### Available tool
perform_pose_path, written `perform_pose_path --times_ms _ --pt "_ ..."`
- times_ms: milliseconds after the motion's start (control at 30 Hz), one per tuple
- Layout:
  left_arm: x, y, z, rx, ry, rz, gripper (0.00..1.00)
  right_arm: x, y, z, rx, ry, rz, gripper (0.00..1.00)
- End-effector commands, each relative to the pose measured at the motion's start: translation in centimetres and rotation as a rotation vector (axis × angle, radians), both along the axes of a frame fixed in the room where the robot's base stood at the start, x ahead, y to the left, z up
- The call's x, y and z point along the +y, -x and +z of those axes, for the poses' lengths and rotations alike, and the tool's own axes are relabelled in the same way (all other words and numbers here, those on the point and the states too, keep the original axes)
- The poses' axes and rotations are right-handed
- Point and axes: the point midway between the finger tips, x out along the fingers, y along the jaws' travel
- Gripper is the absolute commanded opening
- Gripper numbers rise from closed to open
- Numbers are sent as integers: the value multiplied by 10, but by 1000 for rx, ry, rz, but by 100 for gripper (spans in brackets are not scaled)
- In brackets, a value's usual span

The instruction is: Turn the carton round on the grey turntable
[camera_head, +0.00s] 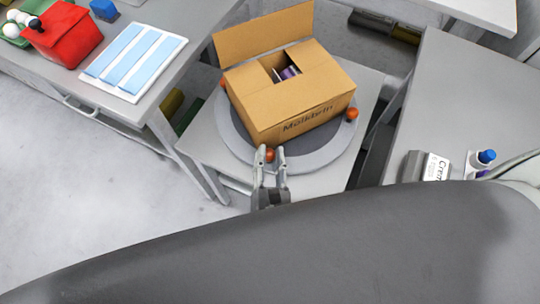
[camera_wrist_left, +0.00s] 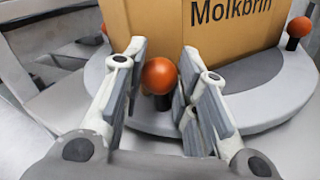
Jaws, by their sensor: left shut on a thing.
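The brown carton (camera_head: 250,105) with dark lettering stands on the round grey turntable (camera_head: 322,158), one flap raised and something purple showing inside. Orange knobs on dark posts stand round the turntable's rim; one shows on the right (camera_head: 351,114). My left gripper (camera_head: 270,154) is at the near rim, its fingers shut on the near orange knob (camera_wrist_left: 159,75). The carton's lettered face (camera_wrist_left: 165,20) is just behind that knob in the left wrist view. My right gripper is not in view.
A grey table at the right holds a labelled container (camera_head: 432,166) and a blue-topped item (camera_head: 486,157). Both stand close by the turntable.

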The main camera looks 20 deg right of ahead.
Motion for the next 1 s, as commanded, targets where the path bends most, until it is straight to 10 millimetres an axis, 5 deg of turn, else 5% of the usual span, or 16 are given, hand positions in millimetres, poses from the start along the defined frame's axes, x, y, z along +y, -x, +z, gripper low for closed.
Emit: perform_pose_path --times_ms 300,333,500,833,1000 --pt "-1 1 -1 2 -1 -4 0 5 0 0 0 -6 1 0" --pt "-1 1 -1 2 -1 -4 29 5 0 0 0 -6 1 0" --pt "-1 1 -1 2 0 -3 50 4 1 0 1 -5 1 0" --pt "0 3 -1 1 0 -1 50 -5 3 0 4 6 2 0" --pt "5 24 -1 3 -1 -3 50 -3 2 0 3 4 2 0"
